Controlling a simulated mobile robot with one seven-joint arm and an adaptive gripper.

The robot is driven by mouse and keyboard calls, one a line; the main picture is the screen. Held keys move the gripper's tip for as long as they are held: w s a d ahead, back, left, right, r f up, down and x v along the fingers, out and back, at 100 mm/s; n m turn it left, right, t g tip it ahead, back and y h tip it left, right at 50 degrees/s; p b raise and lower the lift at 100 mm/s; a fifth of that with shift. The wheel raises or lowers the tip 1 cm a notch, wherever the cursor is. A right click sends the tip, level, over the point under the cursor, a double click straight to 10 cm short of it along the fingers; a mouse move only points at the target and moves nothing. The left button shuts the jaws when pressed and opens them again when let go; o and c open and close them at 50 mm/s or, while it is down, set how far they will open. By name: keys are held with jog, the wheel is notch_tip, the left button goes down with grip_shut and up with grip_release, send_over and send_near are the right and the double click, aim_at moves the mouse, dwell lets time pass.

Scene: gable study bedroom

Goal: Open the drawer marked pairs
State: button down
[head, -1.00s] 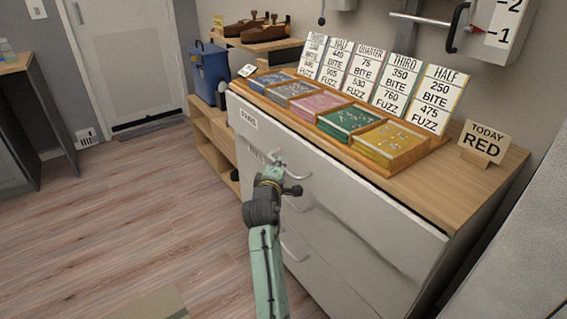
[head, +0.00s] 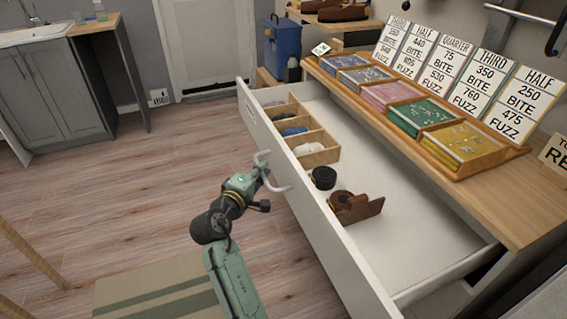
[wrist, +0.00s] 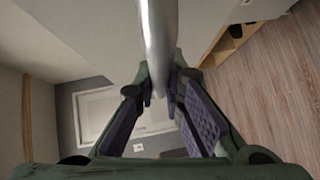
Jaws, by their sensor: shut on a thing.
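The top drawer (head: 390,215) of the white chest is pulled well out in the head view, its inside showing. A small label (head: 249,108) sits at the far end of its front, too slanted to read now. My gripper (head: 259,173) is shut on the drawer's curved metal handle (head: 277,184), outside the drawer front. In the wrist view the handle bar (wrist: 157,45) runs between the fingers (wrist: 159,95) of my gripper.
A wooden divider box (head: 318,150) with several small items, a black roll (head: 323,177) and a brown leather piece (head: 358,208) lie in the drawer. Sorting trays (head: 455,145) and cards (head: 520,103) stand on top. A striped mat (head: 150,290) lies on the open floor.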

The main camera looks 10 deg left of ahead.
jog(key=shift+s+a, duration=0.65)
jog(key=shift+a, duration=0.25)
jog(key=shift+s+a, duration=0.65)
jog(key=shift+a, duration=0.25)
jog(key=c, duration=1.7)
grip_release()
jog(key=shift+o, duration=0.2)
jog(key=s+a+r, duration=0.1)
jog(key=s, duration=1)
jog(key=shift+s+a+r, duration=0.35)
